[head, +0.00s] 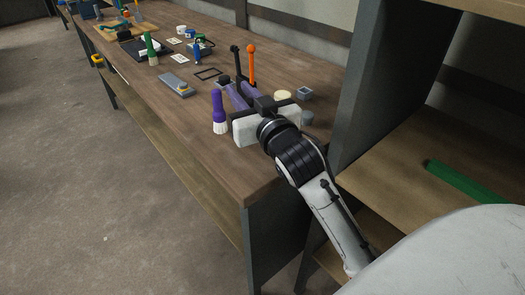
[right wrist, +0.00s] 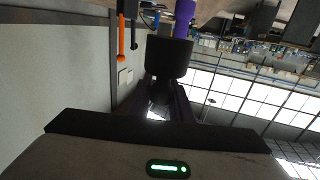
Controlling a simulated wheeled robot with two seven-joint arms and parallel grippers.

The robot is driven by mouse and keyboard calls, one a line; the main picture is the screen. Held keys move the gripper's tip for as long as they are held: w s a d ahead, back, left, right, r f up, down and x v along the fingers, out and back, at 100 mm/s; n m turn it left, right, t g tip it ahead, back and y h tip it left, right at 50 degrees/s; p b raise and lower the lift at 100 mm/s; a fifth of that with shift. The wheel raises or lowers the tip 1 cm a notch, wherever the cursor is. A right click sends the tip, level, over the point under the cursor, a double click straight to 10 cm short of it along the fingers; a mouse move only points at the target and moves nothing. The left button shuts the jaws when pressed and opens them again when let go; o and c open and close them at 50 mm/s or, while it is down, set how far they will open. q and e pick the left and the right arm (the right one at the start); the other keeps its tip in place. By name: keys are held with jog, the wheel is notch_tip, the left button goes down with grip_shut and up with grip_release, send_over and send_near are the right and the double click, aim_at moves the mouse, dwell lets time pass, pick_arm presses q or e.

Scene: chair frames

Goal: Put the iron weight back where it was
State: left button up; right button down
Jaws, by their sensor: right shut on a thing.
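My right gripper (head: 233,90) reaches in over the near end of the workbench (head: 245,170). It is shut on a dark cylinder, which looks like the iron weight (head: 225,80). In the right wrist view the iron weight (right wrist: 168,56) sits between the tips of the fingers (right wrist: 165,92). In the head view the weight is small and partly hidden by the fingers, and I cannot tell whether it touches the bench. My left gripper is not in view.
A purple-handled brush (head: 219,110) stands close left of the gripper. An orange-knobbed rod (head: 251,65) and a black-knobbed rod (head: 236,62) rise behind it. A grey block (head: 176,84) lies farther left.

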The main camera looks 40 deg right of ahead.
jog(key=w+d+m+h, duration=0.1)
jog(key=d+h, duration=0.1)
jog(key=d, duration=0.3)
jog(key=shift+m+g, duration=0.3)
jog(key=f+b, duration=0.1)
jog(key=f, duration=0.3)
jog(key=f+b, duration=0.1)
jog(key=f, duration=0.3)
jog(key=shift+w+d, duration=0.15)
jog(key=shift+d, duration=0.05)
jog(key=shift+f, duration=0.4)
jog(key=shift+f+b, duration=0.2)
jog(key=shift+b, duration=0.15)
jog(key=c, duration=1.6)
grip_release()
